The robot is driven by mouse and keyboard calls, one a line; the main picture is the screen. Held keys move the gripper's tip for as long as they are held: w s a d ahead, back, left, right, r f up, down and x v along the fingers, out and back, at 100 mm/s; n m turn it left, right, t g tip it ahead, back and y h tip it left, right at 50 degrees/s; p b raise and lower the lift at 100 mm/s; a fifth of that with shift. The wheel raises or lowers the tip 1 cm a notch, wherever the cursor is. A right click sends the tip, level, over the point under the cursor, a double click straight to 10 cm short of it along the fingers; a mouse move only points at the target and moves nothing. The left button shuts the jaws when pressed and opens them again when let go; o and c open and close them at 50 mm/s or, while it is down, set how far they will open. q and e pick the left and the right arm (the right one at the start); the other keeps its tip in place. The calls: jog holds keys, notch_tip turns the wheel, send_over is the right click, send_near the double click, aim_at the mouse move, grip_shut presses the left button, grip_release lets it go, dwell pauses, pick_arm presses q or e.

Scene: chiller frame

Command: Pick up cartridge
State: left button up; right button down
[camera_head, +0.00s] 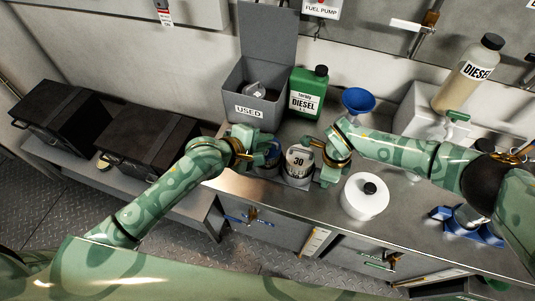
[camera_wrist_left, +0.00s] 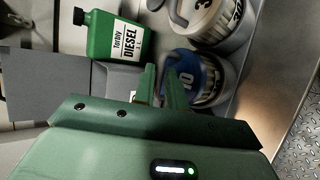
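A white cartridge (camera_head: 298,163) marked 30 stands on the steel counter between my two grippers. A blue-and-white cartridge (camera_head: 264,172) marked 10 stands left of it, partly hidden by my left gripper (camera_head: 272,153). In the left wrist view, the blue cartridge (camera_wrist_left: 211,82) is just beyond my left fingers (camera_wrist_left: 163,88), which have a narrow gap between them near its handle. The white cartridge (camera_wrist_left: 205,20) is farther off there. My right gripper (camera_head: 318,160) is spread at the right side of the white cartridge; I cannot tell whether it touches.
A grey USED bin (camera_head: 262,92) and a green diesel jug (camera_head: 308,93) stand behind. A blue funnel (camera_head: 358,100) and a white round container (camera_head: 365,196) are to the right. Black cases (camera_head: 150,143) sit on the left bench. The counter's front edge is close.

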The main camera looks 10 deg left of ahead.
pick_arm(q)
grip_shut()
notch_tip(320, 180, up, 18)
dwell(0.4)
pick_arm(e)
jog(key=c, duration=1.2)
grip_release()
jog(key=shift+r, duration=0.15)
